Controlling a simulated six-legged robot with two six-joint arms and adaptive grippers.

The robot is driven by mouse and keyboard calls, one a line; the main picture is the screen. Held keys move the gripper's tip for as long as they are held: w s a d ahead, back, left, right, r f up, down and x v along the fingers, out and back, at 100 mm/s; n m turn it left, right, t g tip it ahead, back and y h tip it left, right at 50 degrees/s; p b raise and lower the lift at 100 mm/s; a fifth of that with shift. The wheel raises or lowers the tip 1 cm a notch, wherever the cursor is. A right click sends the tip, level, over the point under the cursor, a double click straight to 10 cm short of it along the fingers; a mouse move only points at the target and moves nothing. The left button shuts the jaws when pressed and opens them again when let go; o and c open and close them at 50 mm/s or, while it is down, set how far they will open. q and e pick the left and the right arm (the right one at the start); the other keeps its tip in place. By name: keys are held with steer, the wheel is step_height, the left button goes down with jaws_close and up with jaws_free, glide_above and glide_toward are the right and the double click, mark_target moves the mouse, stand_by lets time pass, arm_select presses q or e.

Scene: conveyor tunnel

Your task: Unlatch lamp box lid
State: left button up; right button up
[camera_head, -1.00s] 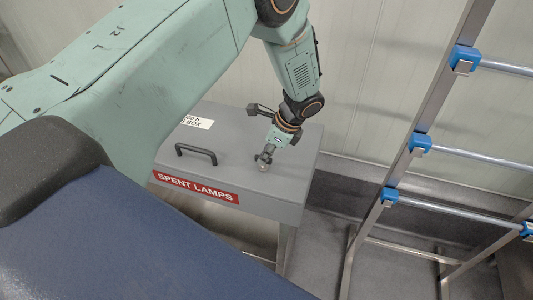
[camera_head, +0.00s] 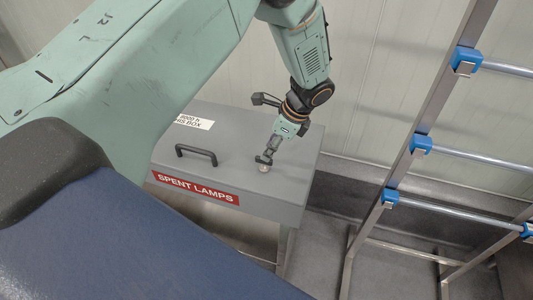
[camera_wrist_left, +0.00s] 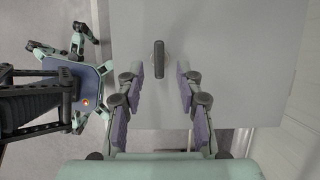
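The lamp box (camera_head: 290,192) is a grey box with a red "SPENT LAMPS" label (camera_head: 197,188). Its lid (camera_head: 235,130) lies flat and closed and carries a black bar handle (camera_head: 196,151). My left gripper (camera_head: 264,159) is directly over the knob; contact cannot be told there. In the left wrist view, my left gripper (camera_wrist_left: 158,75) is open, its fingers apart on both sides of a dark narrow latch piece (camera_wrist_left: 158,58), with gaps to both sides. My right gripper is not in view.
A metal rack (camera_head: 405,150) with blue clamps and horizontal rails stands right of the box. A pale panelled wall (camera_head: 380,60) is behind. A white paper label (camera_head: 194,122) is on the lid. Open grey floor (camera_head: 320,245) lies between box and rack.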

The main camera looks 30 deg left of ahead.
arm_select(q)
steer(key=v, duration=0.8)
steer(key=shift+s+d, duration=0.1)
steer(key=shift+d, duration=0.05)
